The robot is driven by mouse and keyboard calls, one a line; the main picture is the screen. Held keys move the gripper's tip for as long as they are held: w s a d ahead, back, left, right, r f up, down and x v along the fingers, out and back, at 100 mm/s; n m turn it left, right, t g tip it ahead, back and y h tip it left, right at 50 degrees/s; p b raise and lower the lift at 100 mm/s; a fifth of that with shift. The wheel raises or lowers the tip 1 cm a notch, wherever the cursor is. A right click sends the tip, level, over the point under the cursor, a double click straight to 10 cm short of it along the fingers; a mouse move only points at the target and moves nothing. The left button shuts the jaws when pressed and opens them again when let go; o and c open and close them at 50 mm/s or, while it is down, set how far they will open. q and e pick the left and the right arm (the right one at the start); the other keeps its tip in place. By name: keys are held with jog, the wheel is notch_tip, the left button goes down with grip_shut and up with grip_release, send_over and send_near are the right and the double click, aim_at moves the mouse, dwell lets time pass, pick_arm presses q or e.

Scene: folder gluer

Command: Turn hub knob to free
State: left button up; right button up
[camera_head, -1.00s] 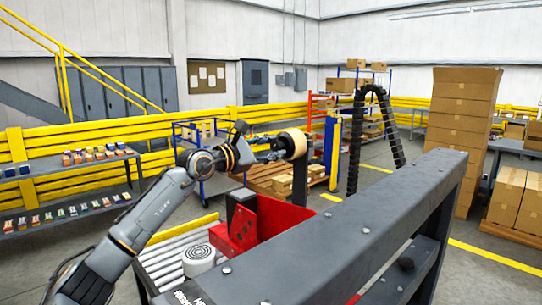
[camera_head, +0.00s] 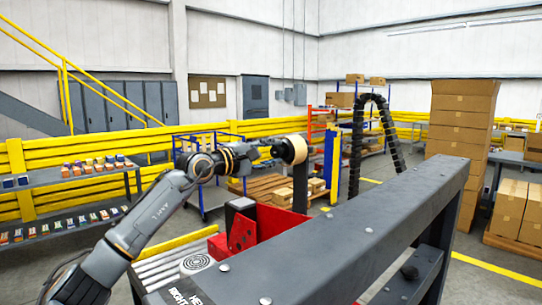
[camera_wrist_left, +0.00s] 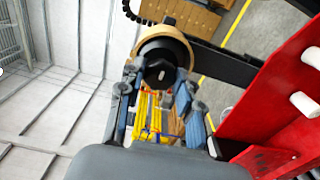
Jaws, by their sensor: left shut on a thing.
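The hub knob (camera_wrist_left: 160,70) is a dark round knob with a small light mark on its face, in front of a tan roll (camera_wrist_left: 168,42) in the left wrist view. The roll also shows in the head view (camera_head: 295,149), on top of a dark post. My left gripper (camera_wrist_left: 156,82) is shut on the knob, with its two blue-grey fingers on either side of it. In the head view my left gripper (camera_head: 272,151) reaches the roll's left face, and the knob is mostly hidden by the fingers there. My right gripper is not in view.
A dark machine beam (camera_head: 330,230) runs diagonally across the front right. A red bracket (camera_head: 243,228) and a roller bed (camera_head: 165,262) lie below my left arm. A black cable chain (camera_head: 357,140) arches behind the roll. Stacked cartons (camera_head: 460,130) stand at the right.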

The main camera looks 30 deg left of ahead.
pick_arm(q)
jog(key=shift+m, duration=0.3)
jog(key=o, duration=1.2)
jog(key=shift+c, duration=0.2)
jog(key=v, duration=1.2)
